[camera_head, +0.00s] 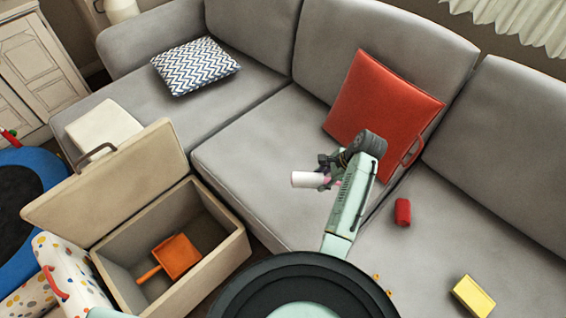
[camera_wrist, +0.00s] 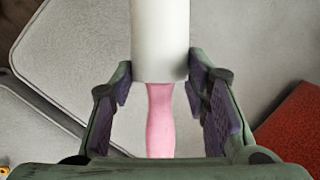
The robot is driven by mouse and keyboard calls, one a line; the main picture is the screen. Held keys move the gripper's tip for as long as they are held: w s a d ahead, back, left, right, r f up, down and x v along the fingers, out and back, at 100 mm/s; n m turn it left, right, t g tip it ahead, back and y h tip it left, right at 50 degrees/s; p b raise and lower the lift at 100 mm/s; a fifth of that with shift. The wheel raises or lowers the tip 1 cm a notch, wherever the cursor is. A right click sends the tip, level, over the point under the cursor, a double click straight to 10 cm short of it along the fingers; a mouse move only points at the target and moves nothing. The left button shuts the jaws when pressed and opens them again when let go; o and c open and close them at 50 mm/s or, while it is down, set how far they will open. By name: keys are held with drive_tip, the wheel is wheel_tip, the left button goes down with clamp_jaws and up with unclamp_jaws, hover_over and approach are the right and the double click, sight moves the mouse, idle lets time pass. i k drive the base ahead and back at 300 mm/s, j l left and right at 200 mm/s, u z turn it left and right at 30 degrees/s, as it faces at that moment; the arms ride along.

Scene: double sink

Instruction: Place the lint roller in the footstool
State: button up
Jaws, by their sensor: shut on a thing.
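The lint roller has a white cylinder (camera_head: 306,180) and a pink handle (camera_wrist: 160,122). My gripper (camera_head: 328,172) is shut on it near where the roll meets the handle, and holds it above the sofa seat. In the wrist view the white roll (camera_wrist: 160,40) points away from the gripper, between the purple finger pads. The footstool (camera_head: 218,264) is a beige box at the lower left with its lid (camera_head: 115,180) raised. An orange dustpan (camera_head: 176,256) lies inside it. My gripper is to the right of the footstool and apart from it.
The grey sofa (camera_head: 240,150) fills the background. On it are a red cushion (camera_head: 380,110), a zigzag cushion (camera_head: 195,66), a red cylinder (camera_head: 403,212) and a yellow block (camera_head: 473,296). A spotted chair (camera_head: 75,270) stands left of the footstool, near a blue-rimmed trampoline (camera_head: 45,165).

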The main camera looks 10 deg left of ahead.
sight(211, 249)
drive_tip(key=k, duration=1)
